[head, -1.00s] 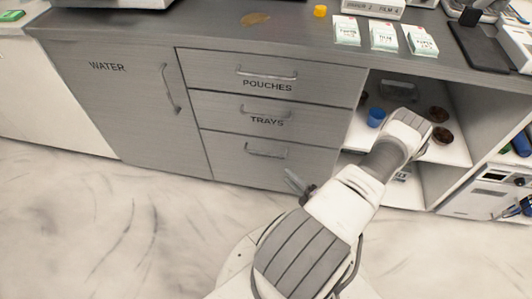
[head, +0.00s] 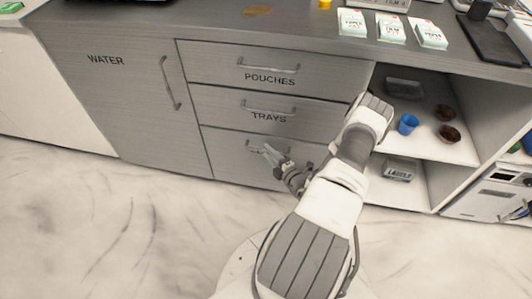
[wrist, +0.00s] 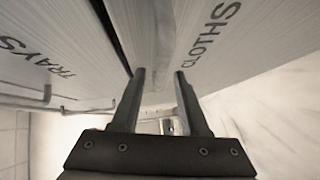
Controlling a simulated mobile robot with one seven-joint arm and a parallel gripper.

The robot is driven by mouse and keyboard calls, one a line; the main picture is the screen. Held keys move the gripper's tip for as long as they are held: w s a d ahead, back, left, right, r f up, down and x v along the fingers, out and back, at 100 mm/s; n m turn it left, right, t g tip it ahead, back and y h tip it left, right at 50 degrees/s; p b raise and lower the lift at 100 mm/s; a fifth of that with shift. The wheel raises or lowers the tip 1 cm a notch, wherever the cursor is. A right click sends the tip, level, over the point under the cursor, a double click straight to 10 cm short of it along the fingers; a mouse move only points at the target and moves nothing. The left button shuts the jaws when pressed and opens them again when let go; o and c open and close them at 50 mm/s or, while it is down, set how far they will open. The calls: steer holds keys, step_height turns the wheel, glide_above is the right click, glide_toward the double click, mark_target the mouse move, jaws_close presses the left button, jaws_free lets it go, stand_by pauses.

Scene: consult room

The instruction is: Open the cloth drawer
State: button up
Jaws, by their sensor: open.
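The cloth drawer (head: 228,160) is the bottom front in the grey drawer stack and looks closed. Its word CLOTHS shows in the wrist view (wrist: 208,40); in the head view my gripper covers that area. Its bar handle (head: 252,147) is partly hidden by my gripper. My gripper (head: 270,152) is at the handle, in front of the drawer. In the wrist view my gripper (wrist: 160,75) is open, its fingers apart, and a pale bar-like strip runs between them. I cannot tell whether the fingers touch the handle.
Above are the TRAYS drawer (head: 225,104) and POUCHES drawer (head: 215,62), both closed with bar handles. The WATER door (head: 110,100) is at left. To the right, an open shelf holds a blue cup (head: 407,124) and brown bowls (head: 448,134). The marble floor in front is clear.

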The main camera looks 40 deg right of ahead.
steer(key=shift+w+f, duration=0.15)
steer(key=shift+w, duration=0.85)
jaws_close()
steer(key=shift+d, duration=0.1)
stand_by(0.7)
